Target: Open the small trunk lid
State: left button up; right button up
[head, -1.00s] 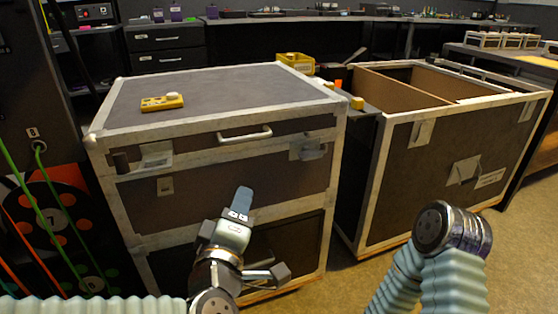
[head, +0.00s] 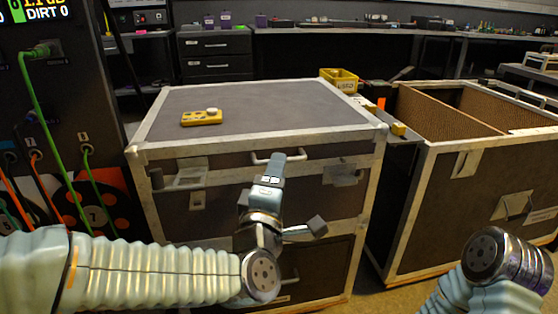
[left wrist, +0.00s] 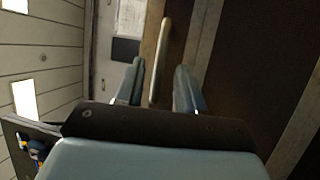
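The small trunk (head: 330,205) is a dark case with pale metal edges. Its flat grey lid (head: 270,100) lies shut on top. A pale bar handle (head: 281,157) sits on the upper front face. My left gripper (head: 276,168) is in front of the handle, its fingertips close to it and overlapping it in the head view. In the left wrist view the handle (left wrist: 163,55) shows between the two parted fingers (left wrist: 158,85); contact cannot be told. My right arm shows at lower right, but its gripper is not seen.
A yellow device (head: 202,118) lies on the lid. A yellow bin (head: 339,79) is behind the lid's right rear corner. An open-topped larger case (head: 490,190) stands close on the right. A dark cabinet with green and orange cables (head: 60,130) stands left.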

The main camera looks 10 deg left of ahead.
pick_arm(q)
jog(key=shift+x, duration=1)
jog(key=shift+c, duration=0.3)
grip_shut()
